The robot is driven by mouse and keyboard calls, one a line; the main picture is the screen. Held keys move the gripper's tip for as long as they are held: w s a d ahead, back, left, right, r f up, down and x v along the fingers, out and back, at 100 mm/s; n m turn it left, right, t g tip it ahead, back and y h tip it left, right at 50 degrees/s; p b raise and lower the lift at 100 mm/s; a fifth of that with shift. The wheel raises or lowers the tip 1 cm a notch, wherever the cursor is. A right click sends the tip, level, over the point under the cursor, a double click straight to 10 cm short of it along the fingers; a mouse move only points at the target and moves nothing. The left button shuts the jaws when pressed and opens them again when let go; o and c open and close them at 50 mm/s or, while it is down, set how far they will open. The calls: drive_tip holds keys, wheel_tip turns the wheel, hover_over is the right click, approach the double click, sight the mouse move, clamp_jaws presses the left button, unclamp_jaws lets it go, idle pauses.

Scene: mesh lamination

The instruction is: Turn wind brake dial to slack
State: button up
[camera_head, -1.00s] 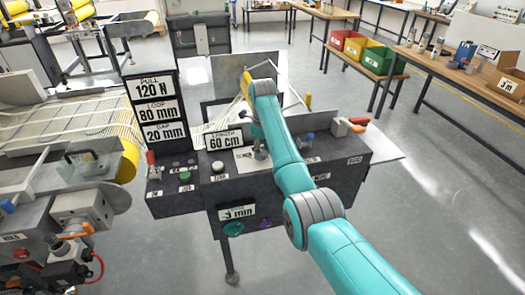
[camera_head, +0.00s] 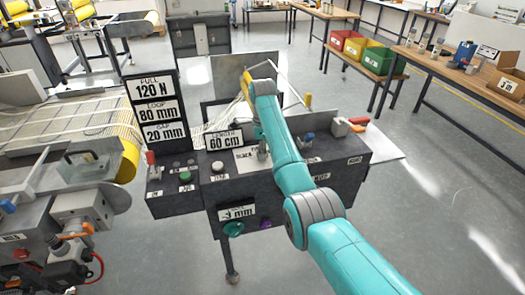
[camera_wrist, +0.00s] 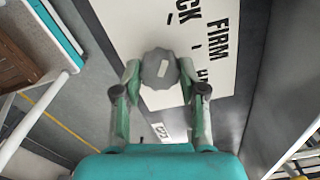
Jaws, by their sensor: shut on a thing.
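The wind brake dial (camera_wrist: 157,72) is a small grey scalloped knob with a pale mark on its top, seen in the wrist view. It sits at the edge of a white plate (camera_wrist: 205,20) with the words "FIRM" and a part-hidden word ending in "CK". My gripper (camera_wrist: 159,82) has a finger on either side of the dial and is shut on it. In the head view my gripper (camera_head: 262,152) reaches down onto the console top, and the dial is hidden there. The plate (camera_head: 243,155) shows just left of the gripper. I cannot tell which word the mark points to.
The dark console (camera_head: 190,203) carries a white knob (camera_head: 217,167), a green button (camera_head: 185,176), a red-handled lever (camera_head: 151,160) and a blue-topped part (camera_head: 308,138). A sign tower (camera_head: 155,105) stands at its left. Open floor lies in front.

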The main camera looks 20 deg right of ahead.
drive_tip(key=shift+n, duration=0.4)
drive_tip(key=o, duration=1.1)
drive_tip(key=shift+o, duration=0.2)
wheel_tip(320, 180, up, 8)
drive_tip(key=shift+f, duration=0.25)
